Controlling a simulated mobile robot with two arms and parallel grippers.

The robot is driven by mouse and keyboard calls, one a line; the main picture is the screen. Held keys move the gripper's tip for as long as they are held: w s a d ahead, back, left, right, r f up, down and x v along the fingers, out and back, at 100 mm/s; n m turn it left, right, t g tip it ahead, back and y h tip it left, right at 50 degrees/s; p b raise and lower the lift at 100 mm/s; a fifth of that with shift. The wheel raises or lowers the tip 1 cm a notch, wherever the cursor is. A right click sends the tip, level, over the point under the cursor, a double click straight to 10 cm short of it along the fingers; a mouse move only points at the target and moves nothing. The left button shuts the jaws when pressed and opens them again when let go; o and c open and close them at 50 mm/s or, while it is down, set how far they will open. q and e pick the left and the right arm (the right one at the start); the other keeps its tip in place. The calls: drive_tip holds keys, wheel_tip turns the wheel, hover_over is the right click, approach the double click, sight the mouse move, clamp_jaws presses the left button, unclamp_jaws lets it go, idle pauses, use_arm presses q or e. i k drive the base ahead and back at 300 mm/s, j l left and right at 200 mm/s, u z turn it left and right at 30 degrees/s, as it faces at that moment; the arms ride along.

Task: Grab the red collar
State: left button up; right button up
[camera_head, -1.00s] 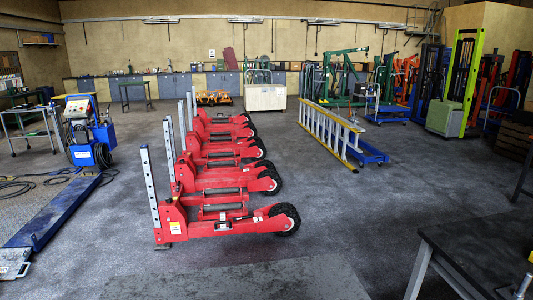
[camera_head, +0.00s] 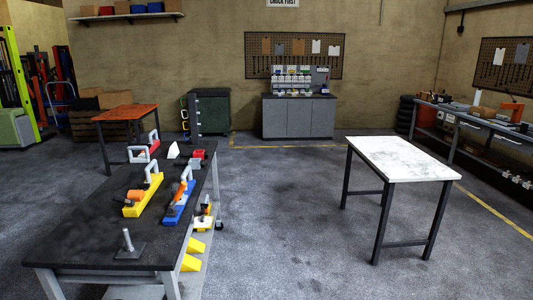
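No red collar can be made out for sure. A small red piece (camera_head: 199,153) lies at the far end of the black-topped workbench (camera_head: 75,228) on the left. A red-based tool with a pale handle (camera_head: 146,149) stands to its left, near the bench's far edge. Both are too small to tell whether either is a collar. A yellow-based tool (camera_head: 143,194) and a blue-based tool (camera_head: 180,200) sit nearer on the same bench. Neither of my grippers is in view.
A metal post on a plate (camera_head: 129,243) stands at the bench's near end. A white-topped table (camera_head: 403,158) stands at right. A grey cabinet (camera_head: 298,117) and an orange-topped table (camera_head: 124,112) are farther back. The floor between the bench and white table is clear.

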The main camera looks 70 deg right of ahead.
sight(194, 155)
drive_tip(key=z, duration=1.75)
drive_tip(key=i+l+z, duration=0.1)
drive_tip(key=i+l, duration=0.15)
drive_tip(key=i+l+z, duration=0.1)
drive_tip(key=i+l, duration=0.15)
drive_tip(key=i, duration=0.25)
drive_tip(key=i+l, duration=0.15)
drive_tip(key=i, duration=0.4)
drive_tip(key=i+l+z, duration=0.15)
drive_tip(key=i, duration=0.35)
drive_tip(key=i+l+z, duration=0.1)
drive_tip(key=i, duration=1.35)
drive_tip(key=i+l+u, duration=0.1)
drive_tip(key=i, duration=0.75)
drive_tip(key=i+u, duration=0.7)
drive_tip(key=i+l+u, duration=0.15)
drive_tip(key=u, duration=0.15)
